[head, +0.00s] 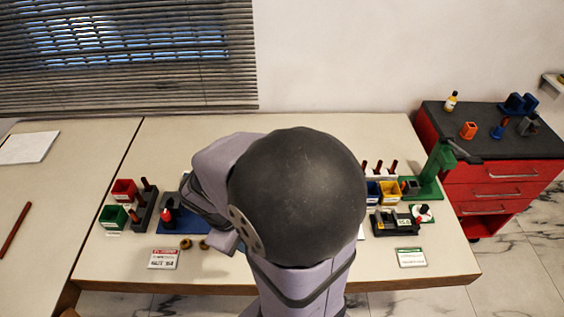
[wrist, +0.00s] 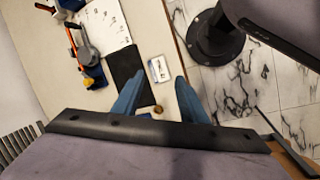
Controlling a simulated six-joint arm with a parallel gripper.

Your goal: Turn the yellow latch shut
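I cannot make out the yellow latch for certain in either view. A black fixture (head: 396,223) with a small yellowish part stands on the bench right of my arm; I cannot tell if that part is the latch. My arm hides the middle of the bench in the head view. In the wrist view my gripper (wrist: 160,80) shows two blue fingers spread apart, with nothing held between them. It hangs above the bench, and a white card (wrist: 158,69) and a small brown round piece (wrist: 158,109) show between the fingers.
Red (head: 124,190) and green (head: 114,216) bins stand at the left beside a dark rack (head: 145,207). A blue base (head: 178,222) is close to my arm. Blue and yellow (head: 390,192) bins and a green stand (head: 437,170) are at the right. The front right of the bench is mostly clear.

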